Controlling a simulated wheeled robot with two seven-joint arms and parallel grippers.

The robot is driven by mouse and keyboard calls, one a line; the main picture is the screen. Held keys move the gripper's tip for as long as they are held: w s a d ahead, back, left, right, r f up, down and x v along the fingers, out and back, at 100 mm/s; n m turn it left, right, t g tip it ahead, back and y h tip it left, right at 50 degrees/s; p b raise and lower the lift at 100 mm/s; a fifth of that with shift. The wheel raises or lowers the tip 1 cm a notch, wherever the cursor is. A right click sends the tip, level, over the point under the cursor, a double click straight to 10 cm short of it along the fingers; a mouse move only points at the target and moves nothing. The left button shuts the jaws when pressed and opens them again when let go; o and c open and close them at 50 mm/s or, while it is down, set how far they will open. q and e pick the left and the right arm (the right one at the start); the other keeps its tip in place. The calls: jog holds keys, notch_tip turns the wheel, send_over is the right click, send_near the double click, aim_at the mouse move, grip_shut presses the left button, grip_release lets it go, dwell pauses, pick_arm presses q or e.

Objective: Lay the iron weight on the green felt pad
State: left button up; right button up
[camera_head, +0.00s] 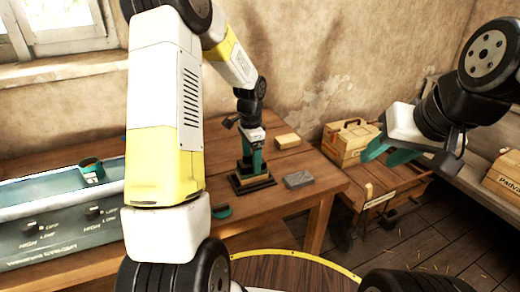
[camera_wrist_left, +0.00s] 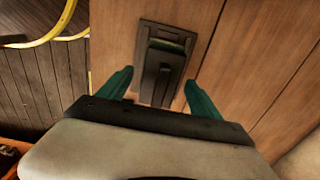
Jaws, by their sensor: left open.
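A dark, block-like iron weight (camera_wrist_left: 161,77) lies over a dark stepped base on the wooden table. A strip of green, apparently the felt pad (camera_wrist_left: 168,46), shows at the block's far end; the rest is hidden. The stack also shows in the head view, with its dark base (camera_head: 252,184) beneath my left gripper (camera_head: 252,160). In the left wrist view, the left gripper's teal fingers (camera_wrist_left: 158,88) stand apart on either side of the dark stack, with gaps visible. Whether the weight rests fully on the pad cannot be told. My right gripper (camera_head: 391,153) hangs open and empty at the right.
A grey block (camera_head: 298,180) lies right of the stack, and a tan block (camera_head: 287,141) behind it. A wooden box (camera_head: 350,143) stands further right. A teal rounded piece (camera_head: 222,212) is near the table's front.

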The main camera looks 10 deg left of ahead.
pick_arm(q)
notch_tip(320, 180, up, 8)
jog(key=shift+f, duration=0.2)
jog(key=s+r+n+t, duration=0.2)
jog(key=s+r, duration=0.3)
jog(key=s, duration=0.3)
jog(key=s+d+r+n+t+h, duration=0.1)
jog(key=s+r+n, duration=0.3)
jog(key=s, duration=0.4)
jog(key=s+d+r+n+t+h, duration=0.1)
jog(key=s+r+n+t, duration=0.2)
jog(key=s, duration=0.5)
notch_tip(320, 180, up, 3)
jog(key=shift+f+n, duration=0.2)
jog(key=shift+n, duration=0.6)
jog(key=shift+s, duration=0.1)
